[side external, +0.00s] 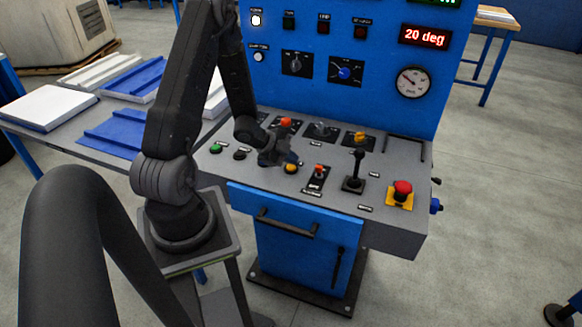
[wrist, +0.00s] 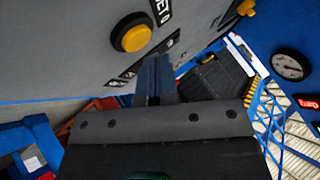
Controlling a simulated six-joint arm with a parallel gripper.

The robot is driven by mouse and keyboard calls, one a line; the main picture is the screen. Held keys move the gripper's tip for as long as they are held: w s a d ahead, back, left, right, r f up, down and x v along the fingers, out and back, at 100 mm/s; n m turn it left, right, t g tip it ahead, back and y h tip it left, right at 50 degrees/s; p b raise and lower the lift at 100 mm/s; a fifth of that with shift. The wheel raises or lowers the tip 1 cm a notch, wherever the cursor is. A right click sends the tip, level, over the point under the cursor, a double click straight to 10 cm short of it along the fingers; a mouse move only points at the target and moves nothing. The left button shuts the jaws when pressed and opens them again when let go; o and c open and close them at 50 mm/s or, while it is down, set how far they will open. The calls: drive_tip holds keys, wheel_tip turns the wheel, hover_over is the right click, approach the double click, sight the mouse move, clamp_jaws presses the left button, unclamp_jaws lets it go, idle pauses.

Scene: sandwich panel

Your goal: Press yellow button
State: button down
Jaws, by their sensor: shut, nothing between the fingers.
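The yellow button (side external: 291,168) is a round knob in a black ring on the grey, sloped top of the control panel. It also shows in the wrist view (wrist: 133,37), at the upper left. My gripper (side external: 290,158) is just above and behind the button in the side view, close to it. In the wrist view my gripper's fingers (wrist: 154,72) are together with nothing between them, pointing at the panel just below and right of the button. A gap shows between fingers and button there; whether the fingertips touch the panel cannot be told.
Beside the button are a green button (side external: 215,148), a black button (side external: 239,154), a red-topped switch (side external: 319,171), a black lever (side external: 355,168) and a red emergency stop (side external: 402,188). Orange-tipped levers stand behind. The blue upright panel (side external: 330,40) rises at the back.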

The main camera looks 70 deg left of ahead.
sight(292, 168)
drive_tip(key=shift+r, duration=0.15)
drive_tip(key=shift+r, duration=2.45)
drive_tip(key=shift+w+r, duration=0.15)
drive_tip(key=shift+r, duration=0.05)
drive_tip(key=w+d+r+n+y, duration=0.1)
drive_tip(key=d+r+n+y, duration=0.25)
drive_tip(key=r, duration=0.45)
drive_tip(key=w+d+r+n+y, duration=0.1)
drive_tip(key=d+r+n+y, duration=0.25)
drive_tip(key=r, duration=0.45)
drive_tip(key=s+d+r+n+g+h, duration=0.1)
drive_tip(key=s+d+r+n+h, duration=0.1)
drive_tip(key=s+d, duration=0.5)
drive_tip(key=s+d+r+n+g+h, duration=0.1)
drive_tip(key=s+d+r, duration=0.4)
drive_tip(key=d, duration=0.6)
drive_tip(key=s+g+h, duration=0.1)
drive_tip(key=s+h, duration=0.1)
drive_tip(key=shift+r+n+h, duration=0.15)
drive_tip(key=shift+n+h, duration=0.15)
drive_tip(key=shift+n, duration=0.1)
